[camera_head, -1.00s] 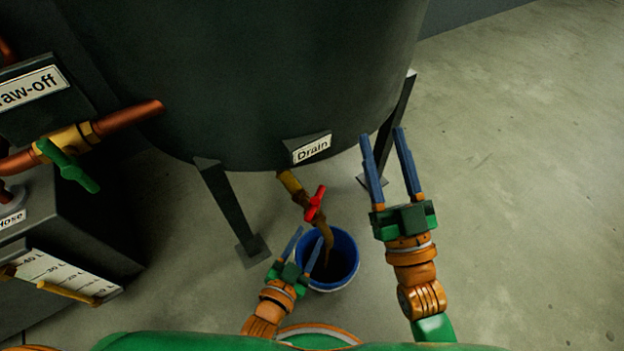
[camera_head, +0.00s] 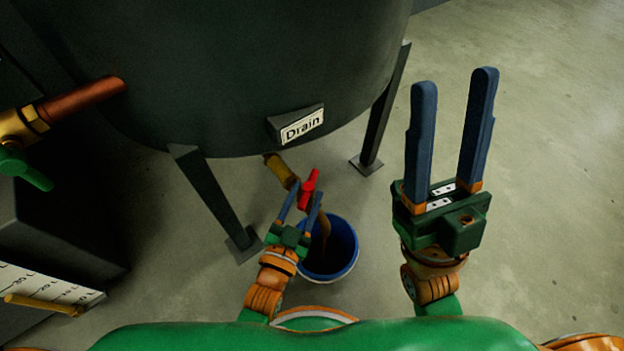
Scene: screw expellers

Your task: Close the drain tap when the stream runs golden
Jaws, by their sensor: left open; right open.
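The drain tap (camera_head: 281,172) is a brass spout under the dark tank, below the label "Drain" (camera_head: 301,126). Its red handle (camera_head: 309,188) slants up to the right. A brownish stream (camera_head: 324,227) runs from it into a blue bucket (camera_head: 344,262); its exact shade is hard to judge in the dim light. My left gripper (camera_head: 301,199) is open, with its fingertips at the red handle; I cannot tell whether they touch it. The gripper hides the lower part of the tap. My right gripper (camera_head: 455,85) is open and empty, raised to the right of the bucket.
The dark tank (camera_head: 230,70) stands on legs, one (camera_head: 212,195) left of the tap and one (camera_head: 382,115) right of it. A copper pipe (camera_head: 85,97) with a green-handled valve (camera_head: 20,165) is at the left. The floor at the right is clear.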

